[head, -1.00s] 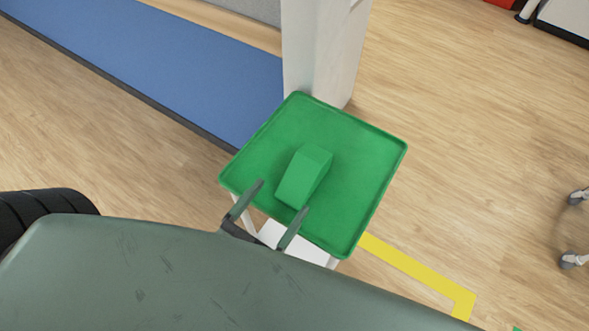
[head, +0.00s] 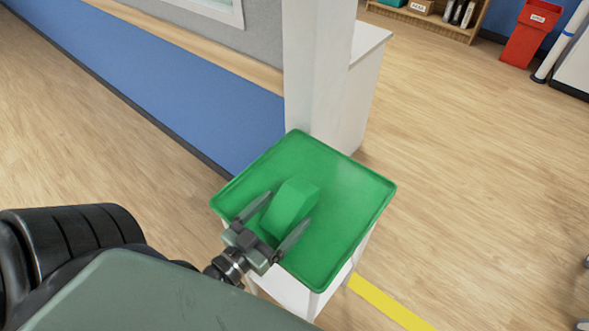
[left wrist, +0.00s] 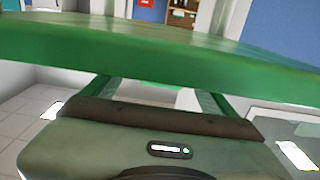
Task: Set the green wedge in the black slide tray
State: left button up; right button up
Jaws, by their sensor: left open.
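The green wedge (head: 295,203) lies on a green square tray top (head: 345,190) of a small white stand. My left gripper (head: 287,209) is open in the head view, with one finger on each side of the wedge's near part. I cannot tell whether the fingers touch it. In the left wrist view a broad green edge (left wrist: 160,62), which looks like the tray top's, crosses in front of the gripper (left wrist: 158,92) and hides its fingertips. The wedge cannot be made out there. No black slide tray shows in either view. My right gripper is not in view.
A white post (head: 318,75) and cabinet stand right behind the green tray top. A blue mat (head: 190,95) runs along the wall to the left. Open wood floor (head: 470,180) lies to the right, with a yellow tape strip (head: 385,300). A red bin (head: 530,35) stands far back.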

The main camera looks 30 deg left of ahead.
aim_at(283, 209)
pick_arm(q)
jog(key=w, duration=0.3)
jog(key=shift+w+a+f, duration=0.1)
jog(key=shift+w+a, duration=0.05)
jog(key=shift+w, duration=0.7)
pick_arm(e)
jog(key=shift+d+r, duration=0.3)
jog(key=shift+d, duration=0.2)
pick_arm(q)
jog(key=c, duration=1.6)
jog(key=shift+o, duration=0.2)
notch_tip(283, 209, up, 19)
jog(key=p, duration=0.6)
jog(key=s+d+f+y, duration=0.1)
jog(key=s+d+f, duration=0.1)
jog(key=d, duration=0.4)
jog(key=shift+s+f+n, duration=0.4)
jog(key=shift+f, duration=0.35)
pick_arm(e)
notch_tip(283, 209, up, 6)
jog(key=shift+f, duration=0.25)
